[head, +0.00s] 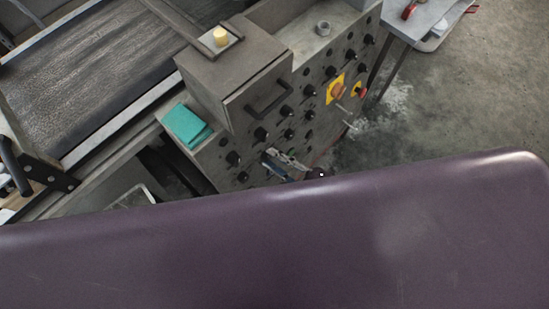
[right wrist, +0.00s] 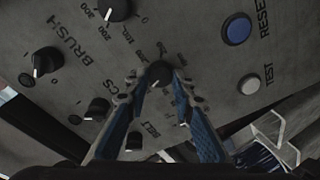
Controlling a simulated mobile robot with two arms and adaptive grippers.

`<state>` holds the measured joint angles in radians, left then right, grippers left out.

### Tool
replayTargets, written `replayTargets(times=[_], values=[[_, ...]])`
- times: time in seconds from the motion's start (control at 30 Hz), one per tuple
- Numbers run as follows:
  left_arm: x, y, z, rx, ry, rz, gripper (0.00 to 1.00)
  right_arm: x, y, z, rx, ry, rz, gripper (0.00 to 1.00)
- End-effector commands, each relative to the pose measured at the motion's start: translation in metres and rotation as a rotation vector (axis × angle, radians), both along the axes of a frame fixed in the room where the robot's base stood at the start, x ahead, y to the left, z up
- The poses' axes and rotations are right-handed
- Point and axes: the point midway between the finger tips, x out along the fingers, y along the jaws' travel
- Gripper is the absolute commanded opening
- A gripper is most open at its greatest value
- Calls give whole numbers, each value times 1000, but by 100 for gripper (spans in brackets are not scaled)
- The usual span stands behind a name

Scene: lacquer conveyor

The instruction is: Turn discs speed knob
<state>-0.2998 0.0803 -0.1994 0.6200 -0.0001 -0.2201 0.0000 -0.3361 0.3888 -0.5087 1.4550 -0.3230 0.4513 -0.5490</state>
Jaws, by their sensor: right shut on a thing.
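In the right wrist view, a small dark round knob (right wrist: 158,73) on the grey control panel sits between my right fingertips. It lies in line with a partly covered label ending in "CS", with printed scale numbers around it. My right gripper (right wrist: 156,78) is shut on this knob, one blue-sided finger on each side. In the head view the right gripper (head: 268,158) reaches the lower part of the panel (head: 318,112); the knob itself cannot be made out there. My left gripper is not in view.
Other black knobs (right wrist: 47,62) surround the gripped one closely. A blue RESET button (right wrist: 237,28) and a white TEST button (right wrist: 251,84) are to the right.

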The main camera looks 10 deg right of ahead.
Motion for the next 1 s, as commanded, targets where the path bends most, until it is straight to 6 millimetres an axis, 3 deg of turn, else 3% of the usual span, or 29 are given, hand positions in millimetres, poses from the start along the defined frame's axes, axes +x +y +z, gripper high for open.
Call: replayTargets(times=[1.0], values=[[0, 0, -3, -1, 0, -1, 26, 0, -1, -3, 766, 559, -173, 0]])
